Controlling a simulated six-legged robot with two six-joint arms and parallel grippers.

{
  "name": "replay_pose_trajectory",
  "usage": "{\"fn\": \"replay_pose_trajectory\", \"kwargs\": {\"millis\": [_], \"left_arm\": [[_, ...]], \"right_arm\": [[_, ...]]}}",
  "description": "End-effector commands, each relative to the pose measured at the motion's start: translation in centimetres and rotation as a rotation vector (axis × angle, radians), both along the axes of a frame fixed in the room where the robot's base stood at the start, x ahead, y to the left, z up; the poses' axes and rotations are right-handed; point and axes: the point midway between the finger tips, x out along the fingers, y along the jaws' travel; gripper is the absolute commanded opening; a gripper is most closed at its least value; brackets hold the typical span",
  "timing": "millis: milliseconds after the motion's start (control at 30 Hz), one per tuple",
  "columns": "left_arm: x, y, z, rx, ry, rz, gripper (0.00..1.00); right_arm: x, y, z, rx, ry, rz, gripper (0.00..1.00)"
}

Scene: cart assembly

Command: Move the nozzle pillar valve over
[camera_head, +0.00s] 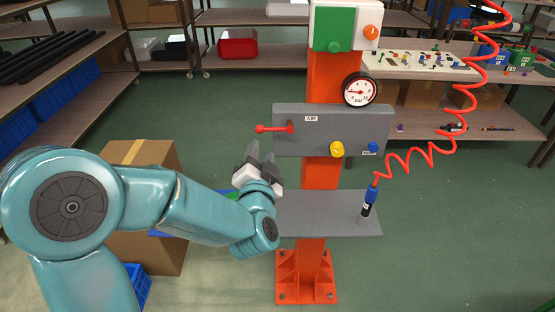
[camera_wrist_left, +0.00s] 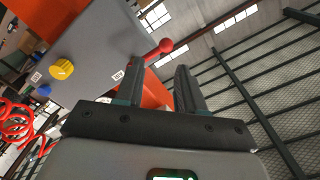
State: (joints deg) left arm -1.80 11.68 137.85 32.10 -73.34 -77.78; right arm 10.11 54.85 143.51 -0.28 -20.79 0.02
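The pillar valve is a red lever (camera_head: 275,128) on the front of a grey panel (camera_head: 340,112) marked AIR, on an orange pillar (camera_head: 318,178). The lever lies nearly level, its knob pointing left. In the left wrist view the red lever (camera_wrist_left: 166,45) shows beyond the fingertips, near the left finger. My left gripper (camera_head: 261,152) is just below and left of the lever, open, with nothing between its fingers. Its two fingers stand apart in the left wrist view (camera_wrist_left: 159,75). The lever appears clear of the fingers. The blue-and-black nozzle (camera_head: 369,198) stands upright on the grey shelf. My right gripper is out of view.
A yellow knob (camera_head: 337,149) and a blue fitting (camera_head: 373,147) are on the panel. A pressure gauge (camera_head: 360,90) sits above it. A red coiled hose (camera_head: 462,115) hangs at right. The grey shelf (camera_head: 325,215) juts out below. A cardboard box (camera_head: 143,154) stands behind my arm.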

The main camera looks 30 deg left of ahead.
Motion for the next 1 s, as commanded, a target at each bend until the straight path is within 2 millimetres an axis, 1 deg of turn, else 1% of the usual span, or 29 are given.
{"fn": "replay_pose_trajectory", "kwargs": {"millis": [33,167,300,633,667,700,767,800,1000], "left_arm": [[-0.1,0.5,0.5,0.011,-0.007,0.014,0.38],[0.7,1.5,0.6,0.015,-0.007,0.022,0.38],[2.3,2.7,0.5,0.015,-0.005,0.025,0.38],[6.7,5.1,0.6,0.013,-0.006,0.022,0.38],[6.9,5.1,0.6,0.014,-0.007,0.021,0.41],[6.8,5.0,0.6,0.014,-0.01,0.019,0.28],[6.8,4.9,0.7,0.015,-0.012,0.02,0.14],[6.8,4.8,0.7,0.015,-0.013,0.019,0.13],[6.7,4.6,0.9,0.017,-0.016,0.016,0.12]], "right_arm": [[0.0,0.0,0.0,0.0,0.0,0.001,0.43],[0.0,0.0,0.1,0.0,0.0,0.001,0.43],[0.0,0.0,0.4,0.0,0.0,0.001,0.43],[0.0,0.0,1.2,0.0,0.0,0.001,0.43],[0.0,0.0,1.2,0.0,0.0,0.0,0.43],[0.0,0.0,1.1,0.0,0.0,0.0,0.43],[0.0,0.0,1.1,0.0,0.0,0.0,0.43],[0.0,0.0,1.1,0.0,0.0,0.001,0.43],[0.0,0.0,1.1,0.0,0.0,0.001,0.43]]}}
